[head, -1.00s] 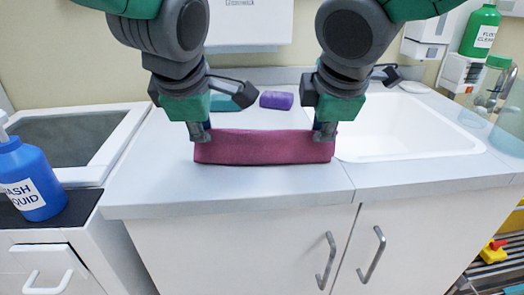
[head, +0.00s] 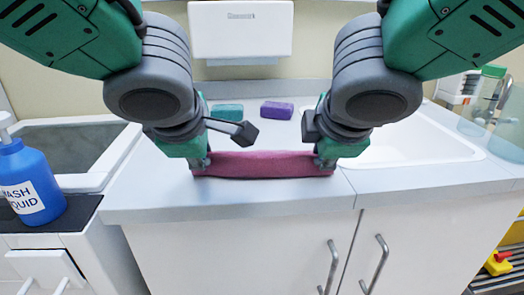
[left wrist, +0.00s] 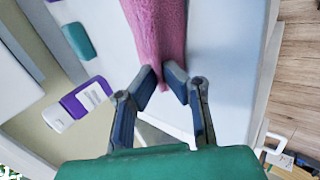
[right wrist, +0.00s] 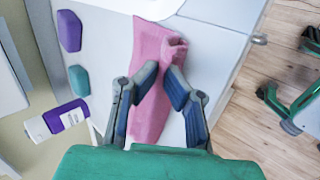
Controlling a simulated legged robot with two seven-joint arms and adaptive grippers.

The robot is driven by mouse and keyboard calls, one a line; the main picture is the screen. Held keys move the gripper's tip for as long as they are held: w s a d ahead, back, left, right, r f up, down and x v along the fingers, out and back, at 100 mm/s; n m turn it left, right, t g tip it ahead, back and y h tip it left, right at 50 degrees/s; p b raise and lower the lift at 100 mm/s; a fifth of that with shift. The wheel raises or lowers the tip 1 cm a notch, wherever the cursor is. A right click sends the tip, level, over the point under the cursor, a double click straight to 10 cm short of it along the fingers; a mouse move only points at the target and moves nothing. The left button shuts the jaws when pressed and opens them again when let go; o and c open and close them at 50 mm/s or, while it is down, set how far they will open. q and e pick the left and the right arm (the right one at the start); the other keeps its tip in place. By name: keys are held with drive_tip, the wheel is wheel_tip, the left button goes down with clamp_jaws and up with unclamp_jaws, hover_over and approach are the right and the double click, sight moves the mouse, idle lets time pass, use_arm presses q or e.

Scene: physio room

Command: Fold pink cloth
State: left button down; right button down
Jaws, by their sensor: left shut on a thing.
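The pink cloth (head: 262,164) lies as a long narrow strip across the counter near its front edge, and looks folded or bunched. My left gripper (head: 203,165) is at its left end; in the left wrist view (left wrist: 161,76) its fingers are shut on a narrow part of the cloth (left wrist: 158,30). My right gripper (head: 322,165) is at the right end. In the right wrist view its fingers (right wrist: 162,76) stand on either side of the cloth (right wrist: 152,45), which also shows below them with a rolled edge; whether they grip it is unclear.
A teal sponge (head: 227,114) and a purple sponge (head: 277,110) lie behind the cloth. A white sink (head: 410,145) is at the right. A blue wash liquid bottle (head: 30,182) stands at the left by a grey basin (head: 70,147). The counter front (head: 150,207) is bare.

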drive_tip(key=shift+f, duration=0.1)
use_arm(q)
drive_tip(key=c, duration=1.4)
unclamp_jaws()
drive_tip(key=shift+c, duration=0.2)
use_arm(e)
drive_tip(key=c, duration=1.4)
unclamp_jaws()
drive_tip(key=shift+c, duration=0.2)
